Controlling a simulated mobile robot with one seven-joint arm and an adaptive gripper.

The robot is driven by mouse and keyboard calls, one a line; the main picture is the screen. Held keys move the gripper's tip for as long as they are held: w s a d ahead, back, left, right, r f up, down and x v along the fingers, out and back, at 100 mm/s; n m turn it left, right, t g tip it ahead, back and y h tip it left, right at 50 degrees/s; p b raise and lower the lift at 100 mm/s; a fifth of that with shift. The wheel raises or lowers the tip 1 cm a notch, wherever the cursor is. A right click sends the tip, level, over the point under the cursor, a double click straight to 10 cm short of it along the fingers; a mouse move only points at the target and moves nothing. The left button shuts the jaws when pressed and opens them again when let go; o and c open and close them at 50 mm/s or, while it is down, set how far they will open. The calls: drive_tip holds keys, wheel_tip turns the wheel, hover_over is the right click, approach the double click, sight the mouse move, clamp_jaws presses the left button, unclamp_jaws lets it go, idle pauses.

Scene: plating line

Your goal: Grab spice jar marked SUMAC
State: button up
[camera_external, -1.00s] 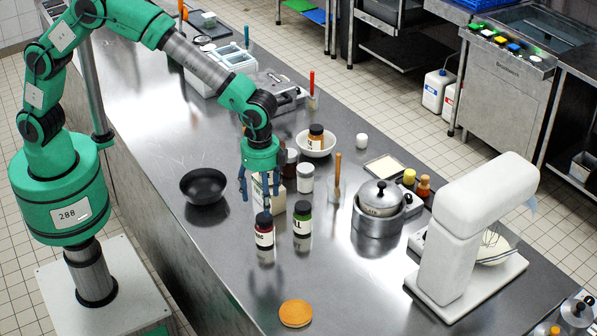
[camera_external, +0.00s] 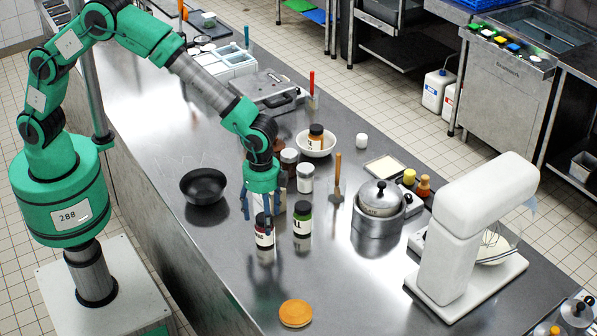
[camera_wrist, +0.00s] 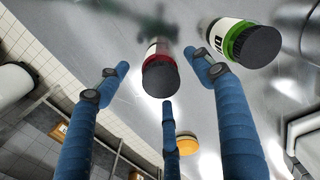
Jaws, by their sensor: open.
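A jar with dark red contents, a black lid and a white label (camera_external: 264,238) stands upright on the steel counter. Its label is only partly readable, so I cannot confirm the word SUMAC. My gripper (camera_external: 262,212), with blue fingers, is open and points down just above and around this jar's lid. In the wrist view the red jar (camera_wrist: 160,72) shows between my open fingers (camera_wrist: 160,90), apparently not gripped. A jar with green contents (camera_external: 302,222) stands close on its right. It also shows in the wrist view (camera_wrist: 250,45), beside a fingertip.
White-labelled jars (camera_external: 305,178) stand behind my gripper, near a bowl holding an orange-brown jar (camera_external: 316,148). A black bowl (camera_external: 204,187) is to the left. A pot (camera_external: 378,215) and white mixer (camera_external: 470,225) stand right. An orange-brown disc (camera_external: 296,313) lies in front, with clear counter around it.

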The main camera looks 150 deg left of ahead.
drive_tip(key=shift+f, duration=0.65)
drive_tip(key=shift+f, duration=0.1)
drive_tip(key=shift+w+a+f+b, duration=0.1)
drive_tip(key=shift+f+b, duration=0.15)
drive_tip(key=shift+f, duration=1.05)
drive_tip(key=shift+w+f+b, duration=0.1)
drive_tip(key=shift+f+b, duration=0.1)
drive_tip(key=shift+f, duration=1.05)
drive_tip(key=c, duration=1.5)
